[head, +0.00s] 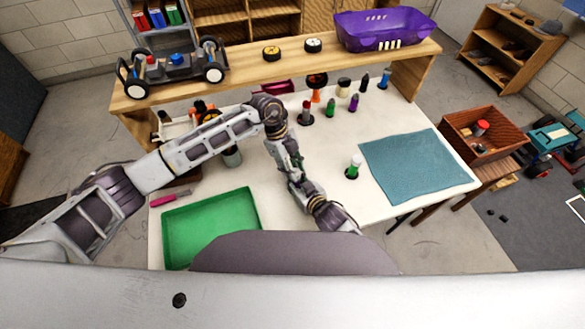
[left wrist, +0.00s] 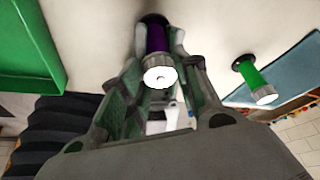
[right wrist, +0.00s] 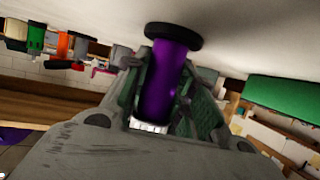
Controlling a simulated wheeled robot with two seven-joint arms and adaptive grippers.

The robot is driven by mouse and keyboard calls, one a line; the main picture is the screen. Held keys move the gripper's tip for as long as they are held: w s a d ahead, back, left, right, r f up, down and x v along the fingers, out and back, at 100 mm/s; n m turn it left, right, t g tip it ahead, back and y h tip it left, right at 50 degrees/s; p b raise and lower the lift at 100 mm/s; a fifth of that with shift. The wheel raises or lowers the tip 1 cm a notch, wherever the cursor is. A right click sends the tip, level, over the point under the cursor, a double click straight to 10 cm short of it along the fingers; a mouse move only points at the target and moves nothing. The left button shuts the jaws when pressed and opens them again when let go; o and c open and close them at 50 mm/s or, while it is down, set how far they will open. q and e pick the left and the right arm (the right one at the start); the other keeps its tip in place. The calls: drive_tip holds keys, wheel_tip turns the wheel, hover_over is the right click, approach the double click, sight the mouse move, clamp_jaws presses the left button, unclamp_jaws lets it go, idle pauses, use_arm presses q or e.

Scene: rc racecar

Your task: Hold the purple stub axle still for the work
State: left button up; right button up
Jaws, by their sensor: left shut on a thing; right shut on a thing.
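The purple stub axle (left wrist: 157,38) is a purple cylinder with a silver end and a black flange. In the left wrist view it sits between the fingers of my left gripper (head: 293,166), silver end facing the camera. The axle also shows in the right wrist view (right wrist: 168,80), between the fingers of my right gripper (head: 304,187), flange outward. Both grippers are shut on it and meet close together over the white table (head: 300,205) in the head view, where they hide the axle. I cannot tell whether its flange touches the table.
A green tray (head: 255,205) lies left of the grippers. A green axle (head: 353,167) stands to their right, beside a teal mat (head: 415,165). Several coloured axles, including another purple one (head: 354,103), stand toward the back. A wooden shelf (head: 240,71) carries a car chassis (head: 178,62) and a purple basket (head: 385,27).

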use_arm(q)
drive_tip(key=m+y, duration=0.1)
drive_tip(key=m, duration=0.1)
drive_tip(key=m+g, duration=0.1)
drive_tip(key=m, duration=0.2)
drive_tip(key=m+y, duration=0.1)
drive_tip(key=m, duration=0.1)
drive_tip(key=shift+w+d+y, duration=0.2)
drive_tip(key=shift+d+y, duration=0.05)
drive_tip(key=shift+y, duration=0.05)
drive_tip(key=m+y, duration=0.1)
drive_tip(key=m, duration=0.2)
drive_tip(key=m+y, duration=0.1)
drive_tip(key=m, duration=0.2)
drive_tip(key=shift+d+m+g, duration=0.2)
drive_tip(key=shift+m+g, duration=0.1)
drive_tip(key=o, duration=1)
drive_tip(key=shift+r, duration=0.15)
drive_tip(key=shift+d+v, duration=0.2)
drive_tip(key=shift+v, duration=5.7)
